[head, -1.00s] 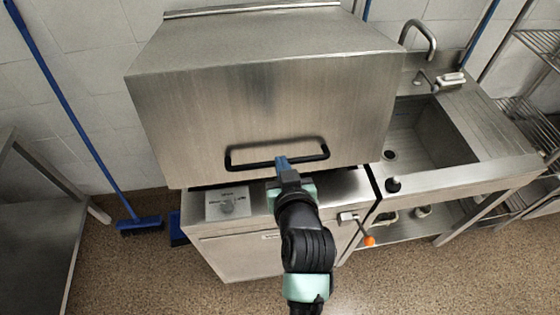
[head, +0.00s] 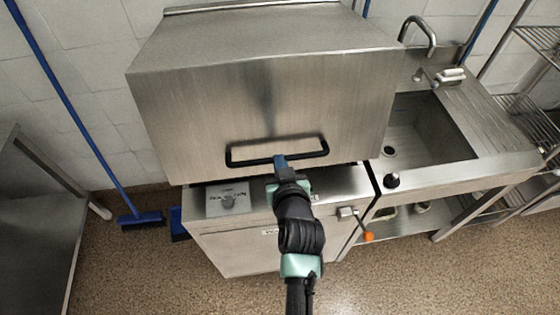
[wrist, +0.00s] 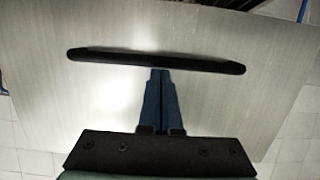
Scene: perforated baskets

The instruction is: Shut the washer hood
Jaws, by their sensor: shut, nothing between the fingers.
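The washer hood (head: 265,105) is a large steel box above the washer body (head: 265,245). A dark gap shows between the hood's lower edge and the washer top. The black bar handle (head: 240,161) runs across the lower front of the hood. It also shows in the wrist view (wrist: 110,56), spanning the hood front (wrist: 60,100). My gripper (head: 280,160) has its blue fingers closed together with nothing between them. In the wrist view the fingertips (wrist: 160,73) are at the handle's lower edge, near its middle. I cannot tell whether they touch it.
A steel sink (head: 430,130) with a tap (head: 420,38) adjoins the washer on the right. A control panel (head: 228,199) is on the washer's left front. An orange-tipped lever (head: 367,237) sticks out at right. A blue broom (head: 140,220) leans at left. The front floor is clear.

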